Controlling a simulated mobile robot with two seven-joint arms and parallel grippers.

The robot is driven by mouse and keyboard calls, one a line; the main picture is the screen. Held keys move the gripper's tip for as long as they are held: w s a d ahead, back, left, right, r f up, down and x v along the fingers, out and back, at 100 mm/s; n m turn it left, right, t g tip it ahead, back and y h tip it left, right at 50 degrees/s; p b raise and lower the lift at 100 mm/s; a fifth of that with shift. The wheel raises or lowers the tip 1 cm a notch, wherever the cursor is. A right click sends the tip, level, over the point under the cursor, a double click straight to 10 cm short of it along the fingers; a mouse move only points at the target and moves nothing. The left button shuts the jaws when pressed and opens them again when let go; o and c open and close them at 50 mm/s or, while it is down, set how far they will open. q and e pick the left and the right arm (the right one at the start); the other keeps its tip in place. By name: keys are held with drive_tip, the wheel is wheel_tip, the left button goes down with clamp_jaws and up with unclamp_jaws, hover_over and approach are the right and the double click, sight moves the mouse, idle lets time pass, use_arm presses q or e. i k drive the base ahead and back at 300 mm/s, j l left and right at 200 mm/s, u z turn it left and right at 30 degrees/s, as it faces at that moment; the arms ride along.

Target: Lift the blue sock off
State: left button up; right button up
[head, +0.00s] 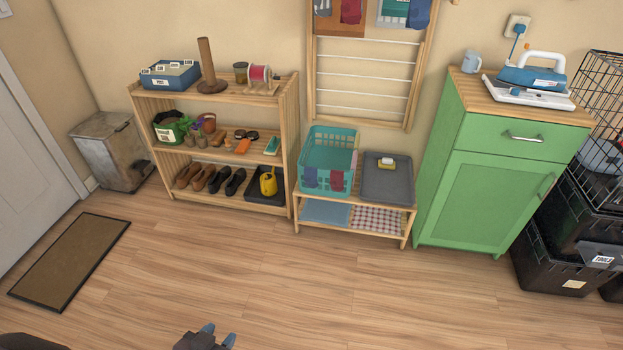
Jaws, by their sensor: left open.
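A blue sock (310,178) hangs over the front rim of the teal laundry basket (328,150), at the left of its front wall. A dark red sock (337,181) hangs beside it on the same rim. The basket stands on the left of a low wooden bench (370,199). My left gripper (219,334) is at the bottom edge of the head view, open and empty, with two blue fingertips apart. It is over the floor, well short of the bench and basket. My right gripper is not in view.
A grey tray (388,180) with a yellow-and-white item lies right of the basket. A shoe shelf (290,150) stands left, a green cabinet (497,190) right. Hanging cloths show on the wall rack (365,75) above. The floor (300,275) before the bench is clear.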

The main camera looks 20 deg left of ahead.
sight(310, 173)
drive_tip(key=i+j+z, duration=0.15)
drive_tip(key=j, duration=0.8)
drive_tip(key=j+z, duration=0.15)
drive_tip(key=j, duration=0.8)
